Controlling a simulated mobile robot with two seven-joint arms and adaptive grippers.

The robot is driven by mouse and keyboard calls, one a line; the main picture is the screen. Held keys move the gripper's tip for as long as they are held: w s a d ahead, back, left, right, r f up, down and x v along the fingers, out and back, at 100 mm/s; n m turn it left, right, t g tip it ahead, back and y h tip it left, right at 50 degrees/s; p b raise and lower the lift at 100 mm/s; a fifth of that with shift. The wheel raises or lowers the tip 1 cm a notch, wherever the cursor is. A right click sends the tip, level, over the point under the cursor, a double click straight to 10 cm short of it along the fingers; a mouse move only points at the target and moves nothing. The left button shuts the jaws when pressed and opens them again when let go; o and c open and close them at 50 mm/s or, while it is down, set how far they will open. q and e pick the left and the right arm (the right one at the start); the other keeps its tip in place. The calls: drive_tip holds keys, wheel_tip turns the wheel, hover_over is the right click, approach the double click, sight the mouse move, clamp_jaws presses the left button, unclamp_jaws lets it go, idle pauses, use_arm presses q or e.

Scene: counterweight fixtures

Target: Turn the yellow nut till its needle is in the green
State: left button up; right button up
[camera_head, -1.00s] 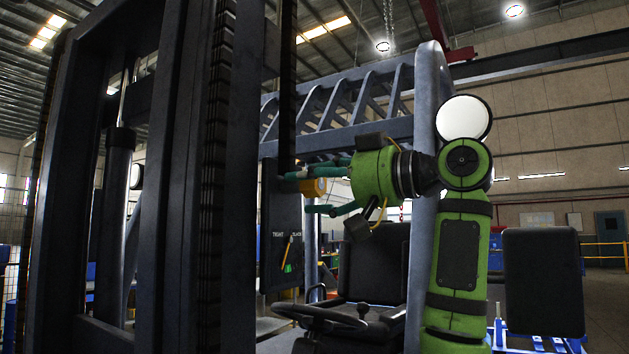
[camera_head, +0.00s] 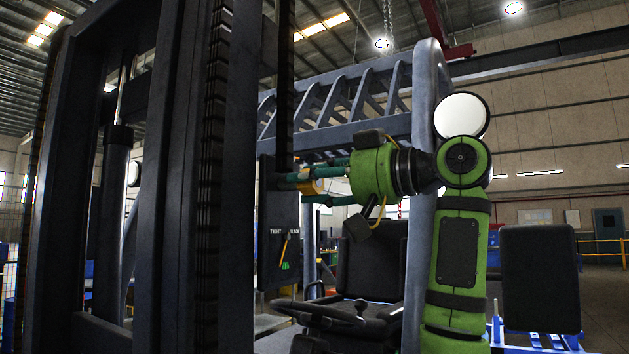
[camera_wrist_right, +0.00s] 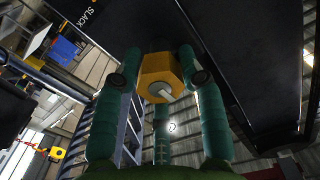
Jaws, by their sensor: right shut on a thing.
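The yellow nut (camera_head: 311,187) is on the front of a dark panel (camera_head: 273,215). My right gripper (camera_head: 308,188) is shut on the nut, with its green fingers on either side of it. In the right wrist view the nut (camera_wrist_right: 158,72) sits between the fingertips, with a pale rod end in its middle. Below it on the panel is a gauge marked TIGHT at left and SLACK at right. Its yellow-orange needle (camera_head: 287,247) leans slightly right at the top. Its lower end is beside a small green patch (camera_head: 286,266); I cannot tell whether it lies within the green. My left gripper is out of view.
Dark mast uprights (camera_head: 176,180) stand close at the left. A blue-grey overhead guard (camera_head: 340,131) rises behind my right arm. A black seat (camera_head: 373,265) and steering wheel (camera_head: 325,312) lie below the gripper. Open hall floor shows at the right.

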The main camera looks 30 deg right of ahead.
drive_tip(key=shift+r, duration=0.1)
drive_tip(key=n, duration=0.2)
drive_tip(key=shift+n+p, duration=0.35)
drive_tip(key=shift+n, duration=0.05)
drive_tip(key=n+p, duration=0.1)
drive_tip(key=n, duration=0.2)
drive_tip(key=shift+r+n, duration=0.1)
drive_tip(key=shift+n, duration=0.3)
drive_tip(key=n+p, duration=0.2)
drive_tip(key=n, duration=0.2)
drive_tip(key=shift+n+p, duration=0.65)
drive_tip(key=shift+n, duration=0.95)
drive_tip(key=o, duration=1.2)
drive_tip(key=shift+c, duration=0.2)
drive_tip(key=shift+w+a, duration=0.1)
drive_tip(key=shift+w, duration=0.05)
